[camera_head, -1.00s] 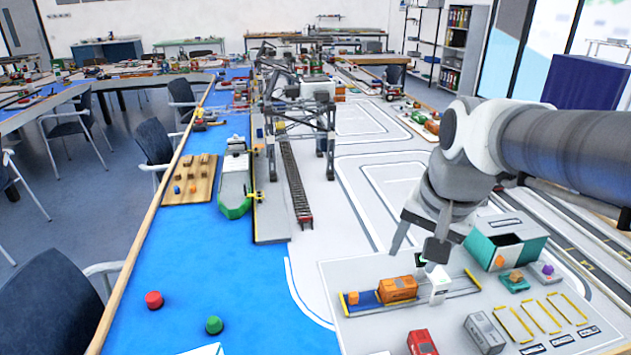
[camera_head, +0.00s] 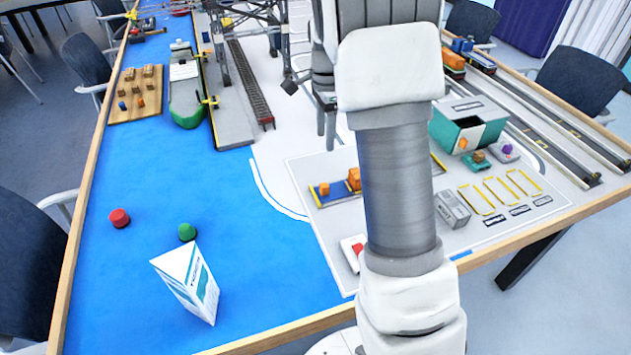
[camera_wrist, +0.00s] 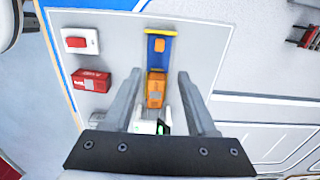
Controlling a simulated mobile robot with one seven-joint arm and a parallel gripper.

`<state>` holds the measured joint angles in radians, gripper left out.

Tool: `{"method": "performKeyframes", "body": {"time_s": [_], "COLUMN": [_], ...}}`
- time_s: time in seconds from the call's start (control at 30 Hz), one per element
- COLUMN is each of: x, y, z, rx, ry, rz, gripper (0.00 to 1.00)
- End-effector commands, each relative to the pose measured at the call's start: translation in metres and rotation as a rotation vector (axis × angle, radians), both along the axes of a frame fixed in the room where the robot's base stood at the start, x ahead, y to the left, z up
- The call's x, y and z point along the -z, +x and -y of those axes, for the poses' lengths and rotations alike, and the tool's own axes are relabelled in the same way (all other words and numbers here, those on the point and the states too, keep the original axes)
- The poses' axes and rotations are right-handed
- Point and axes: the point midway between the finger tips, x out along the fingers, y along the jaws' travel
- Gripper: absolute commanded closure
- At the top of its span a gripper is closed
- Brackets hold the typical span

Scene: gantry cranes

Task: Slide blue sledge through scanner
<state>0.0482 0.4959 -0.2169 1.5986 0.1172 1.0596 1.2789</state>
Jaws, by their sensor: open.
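The blue sledge (camera_head: 338,189) lies in its yellow-ended track on the grey board. It carries a small orange block (camera_head: 324,189) at its left end and an orange container (camera_head: 354,177), partly hidden by my arm. In the wrist view the sledge (camera_wrist: 156,60) lies below my gripper (camera_wrist: 160,78), between the open, empty fingers. The orange container (camera_wrist: 155,90) stands beside the white scanner (camera_wrist: 146,126), which shows a green light. My gripper base partly covers the scanner, and my arm hides it in the head view. In the head view, my fingers (camera_head: 326,130) point down, above the table.
A red container (camera_wrist: 92,80) and a red button (camera_wrist: 78,42) lie beside the track. A grey container (camera_head: 452,209), yellow-marked slots (camera_head: 497,193) and a teal box (camera_head: 468,125) are to the right. A white carton (camera_head: 188,283) stands on the blue area.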

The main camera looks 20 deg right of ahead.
Motion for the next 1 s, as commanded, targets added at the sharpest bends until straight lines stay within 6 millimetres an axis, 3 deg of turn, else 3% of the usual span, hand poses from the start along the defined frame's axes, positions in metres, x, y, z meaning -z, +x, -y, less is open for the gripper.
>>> {"method": "performKeyframes", "body": {"time_s": [0.17, 0.7, 1.0], "x": [0.024, 0.139, 0.169], "y": [-0.001, -0.001, -0.001], "z": [0.000, 0.000, 0.000], "rx": [0.001, 0.000, -0.002], "ry": [0.001, 0.001, 0.001], "rz": [-0.004, -0.003, -0.001], "gripper": [0.43, 0.43, 0.43]}}
